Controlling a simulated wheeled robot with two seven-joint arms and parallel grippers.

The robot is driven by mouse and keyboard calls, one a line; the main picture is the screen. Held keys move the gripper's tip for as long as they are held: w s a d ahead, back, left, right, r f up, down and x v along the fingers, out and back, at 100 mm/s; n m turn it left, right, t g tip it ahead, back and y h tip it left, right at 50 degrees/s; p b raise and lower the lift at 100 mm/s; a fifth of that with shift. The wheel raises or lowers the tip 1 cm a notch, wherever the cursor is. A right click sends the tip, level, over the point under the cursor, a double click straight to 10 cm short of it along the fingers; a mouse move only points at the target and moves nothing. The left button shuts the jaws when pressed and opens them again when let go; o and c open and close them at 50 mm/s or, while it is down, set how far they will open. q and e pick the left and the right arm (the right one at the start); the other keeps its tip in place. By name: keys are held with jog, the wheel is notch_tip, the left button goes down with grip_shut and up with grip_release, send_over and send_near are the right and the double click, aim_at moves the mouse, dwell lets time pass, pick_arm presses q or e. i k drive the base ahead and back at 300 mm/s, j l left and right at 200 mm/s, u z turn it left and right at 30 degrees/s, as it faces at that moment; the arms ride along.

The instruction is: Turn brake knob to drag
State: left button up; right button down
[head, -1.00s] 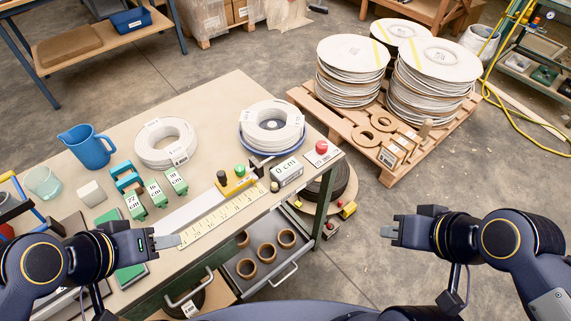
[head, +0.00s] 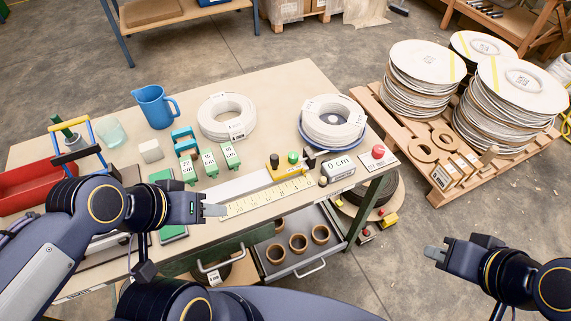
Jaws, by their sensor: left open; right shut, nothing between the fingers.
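A yellow block (head: 291,172) on the workbench carries a black knob (head: 274,161) and a green knob (head: 292,157). A small dark knob (head: 323,181) stands just right of the block, by the 0 cm display (head: 338,168). I cannot tell which of these is the brake knob, and no drag mark is readable. My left gripper (head: 216,210) is open and empty at the left end of the yellow ruler (head: 262,197), left of and apart from the knobs. My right gripper (head: 434,253) is shut and empty over the floor, right of the bench.
A cable coil on a blue dish (head: 302,134) sits behind the knobs, with a red button (head: 378,152) at the bench corner. Green weight blocks (head: 209,163) stand to the left. A pallet of reels (head: 440,182) stands right.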

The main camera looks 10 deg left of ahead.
aim_at(378, 151)
jog(key=i+l+u, duration=0.1)
jog(key=u, duration=0.25)
jog(key=l+u, duration=0.15)
jog(key=u, duration=0.2)
jog(key=i+l+u, duration=0.1)
jog(key=u, duration=0.25)
jog(key=l, duration=0.05)
